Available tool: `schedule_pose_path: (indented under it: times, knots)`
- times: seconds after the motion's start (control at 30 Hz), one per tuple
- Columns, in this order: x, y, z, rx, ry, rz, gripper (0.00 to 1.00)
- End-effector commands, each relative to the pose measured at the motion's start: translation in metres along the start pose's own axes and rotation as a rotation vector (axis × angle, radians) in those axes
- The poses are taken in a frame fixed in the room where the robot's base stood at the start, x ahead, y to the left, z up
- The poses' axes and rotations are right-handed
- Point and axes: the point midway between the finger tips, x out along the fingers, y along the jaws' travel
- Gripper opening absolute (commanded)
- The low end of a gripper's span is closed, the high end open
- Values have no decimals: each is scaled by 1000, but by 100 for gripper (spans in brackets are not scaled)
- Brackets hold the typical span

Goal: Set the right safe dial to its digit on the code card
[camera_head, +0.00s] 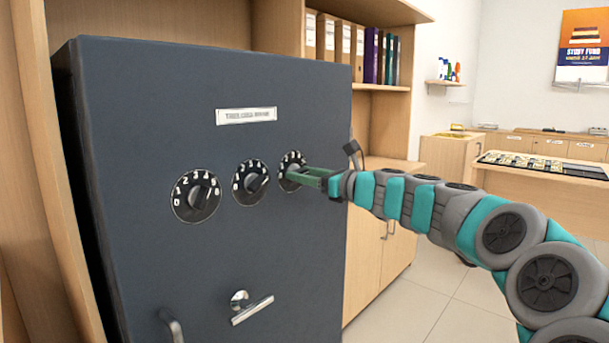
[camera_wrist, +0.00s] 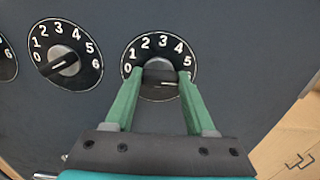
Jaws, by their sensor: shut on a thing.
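The right safe dial (camera_head: 291,157) is a black disc with white digits on the dark safe door. In the wrist view the same dial (camera_wrist: 162,42) shows 0 to 5 around its upper arc; the right finger covers the area past 5. My gripper (camera_wrist: 160,75) has its two green fingers on either side of the dial's grey knob, shut on it. The knob's bar lies roughly level, with a pale line on its lower right part; I cannot tell exactly which digit it points to. In the head view my gripper (camera_head: 296,173) hides part of the dial. I recognise no code card.
The middle dial (camera_head: 250,183) and left dial (camera_head: 196,195) sit left of my gripper. A label plate (camera_head: 246,115) is above them, a lever handle (camera_head: 252,311) below. A shelf with binders (camera_head: 343,42) stands behind the safe. Open floor lies to the right.

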Motion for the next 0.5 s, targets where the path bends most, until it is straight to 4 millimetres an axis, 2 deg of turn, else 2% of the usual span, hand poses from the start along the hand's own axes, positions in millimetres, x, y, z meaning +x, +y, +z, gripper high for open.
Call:
schedule_pose_path:
  times: [0.5]
  knots:
    - [0,0,-4,72,5,1,0]
